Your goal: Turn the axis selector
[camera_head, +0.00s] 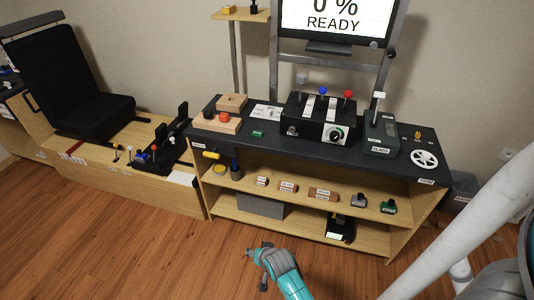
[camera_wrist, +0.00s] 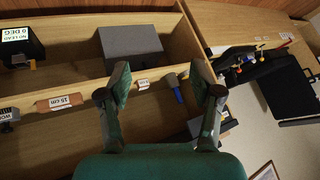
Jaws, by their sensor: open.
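A round knob (camera_head: 335,134) with a dark green centre and pale dial sits on the front right of the black control box (camera_head: 292,128) on the desk. It looks like the axis selector, but its label is too small to read. My gripper (camera_head: 257,268) is in front of the shelves, low and well apart from the knob. In the wrist view my gripper (camera_wrist: 160,82) is open with nothing between its fingers, facing the shelves. The knob is not visible there.
Levers with blue and red (camera_head: 348,94) tops rise from the control box. A lever unit (camera_head: 380,132) stands to its right, a white handwheel (camera_head: 425,158) further right. Shelves below hold labelled cylinders and a grey box (camera_wrist: 132,50). A black seat (camera_head: 75,80) stands left. The floor in front is clear.

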